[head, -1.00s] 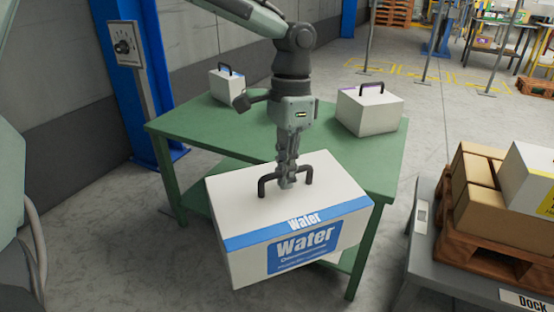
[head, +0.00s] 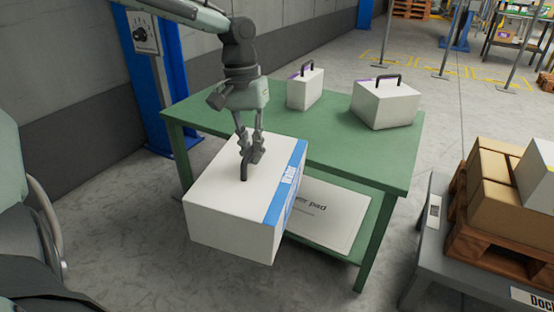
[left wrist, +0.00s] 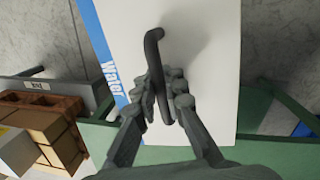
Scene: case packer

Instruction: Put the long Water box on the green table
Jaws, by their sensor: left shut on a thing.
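The long Water box (head: 235,205) is white with a blue Water band. It hangs in front of the near left edge of the green table (head: 345,160), turned so its printed face points right. My left gripper (head: 250,160) is shut on the box's black handle. The left wrist view shows the fingers (left wrist: 163,105) around the handle (left wrist: 155,65), with the box (left wrist: 195,45) below and the blue band to the left. The box hides part of the table's near edge and legs. My right gripper is not in view.
Two smaller white boxes with handles stand on the table's far side, a narrow one (head: 305,90) and a wider one (head: 385,106). The tabletop's near and middle part is clear. Cartons (head: 500,190) on a pallet stand at the right. A blue post (head: 178,90) is behind the table.

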